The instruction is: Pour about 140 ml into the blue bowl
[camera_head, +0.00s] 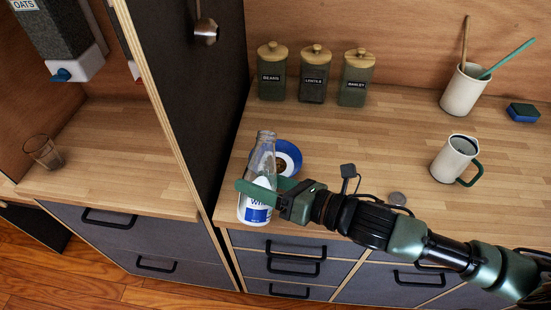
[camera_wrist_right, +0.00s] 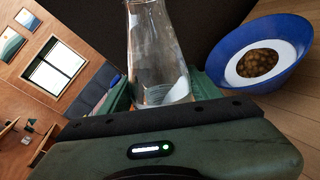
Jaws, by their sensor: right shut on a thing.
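A clear glass bottle (camera_head: 259,165) with a white and blue label holds white liquid in its lower part. My right gripper (camera_head: 262,188) is shut around the bottle's body, near the counter's front edge. The bottle looks close to upright; I cannot tell whether its base touches the counter. The blue bowl (camera_head: 292,154) stands just behind and right of the bottle, partly hidden by it. In the right wrist view the bottle (camera_wrist_right: 158,50) rises between the fingers, and the blue bowl (camera_wrist_right: 224,72) shows brown bits inside a white ring. My left gripper is not in view.
Several lidded canisters (camera_head: 314,76) line the back. A cream mug (camera_head: 453,158), a utensil holder (camera_head: 463,92) and a sponge (camera_head: 522,112) are at the right. A dark partition (camera_head: 200,110) stands close left of the bottle. A glass (camera_head: 43,152) is beyond it.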

